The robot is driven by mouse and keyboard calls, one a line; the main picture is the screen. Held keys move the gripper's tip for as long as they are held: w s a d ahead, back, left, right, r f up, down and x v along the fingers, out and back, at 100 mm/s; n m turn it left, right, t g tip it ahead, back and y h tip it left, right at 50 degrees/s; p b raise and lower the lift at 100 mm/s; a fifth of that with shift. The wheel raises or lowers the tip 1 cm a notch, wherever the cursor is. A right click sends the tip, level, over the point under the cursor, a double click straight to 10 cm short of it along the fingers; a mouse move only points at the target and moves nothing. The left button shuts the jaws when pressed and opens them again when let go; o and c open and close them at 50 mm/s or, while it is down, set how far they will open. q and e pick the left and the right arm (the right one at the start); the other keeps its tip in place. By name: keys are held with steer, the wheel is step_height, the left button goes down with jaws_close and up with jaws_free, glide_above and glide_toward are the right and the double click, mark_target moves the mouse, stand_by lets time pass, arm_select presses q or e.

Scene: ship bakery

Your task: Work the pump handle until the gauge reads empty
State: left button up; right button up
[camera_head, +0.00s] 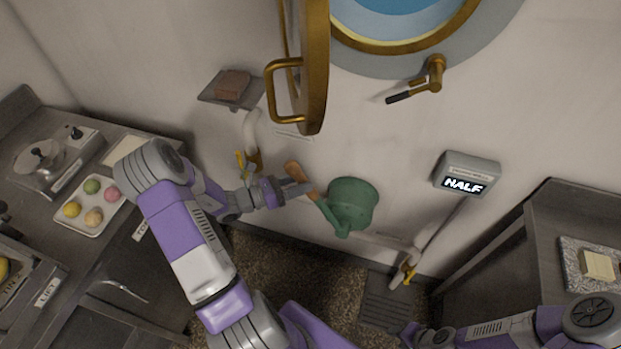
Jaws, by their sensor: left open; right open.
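The green pump (352,203) is mounted low on the wall. Its handle, with a wooden grip (296,174), points up and to the left. My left gripper (300,189) is open at the handle, close to the wooden grip; I cannot tell whether its fingers touch or surround it. The gauge (466,174) is a grey box on the wall to the right of the pump, and its lit display reads "HALF". My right gripper (408,333) is open and empty at the bottom edge, low in front of the floor grate.
An open brass porthole cover (312,70) hangs above the pump. A pipe with a yellow valve (408,272) runs below the gauge. A left counter holds a tray of coloured balls (91,221). A right counter (545,215) carries a pale block (597,265).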

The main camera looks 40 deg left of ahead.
arm_select(q)
steer(key=shift+x, duration=1.7)
steer(key=shift+c, duration=0.2)
jaws_close()
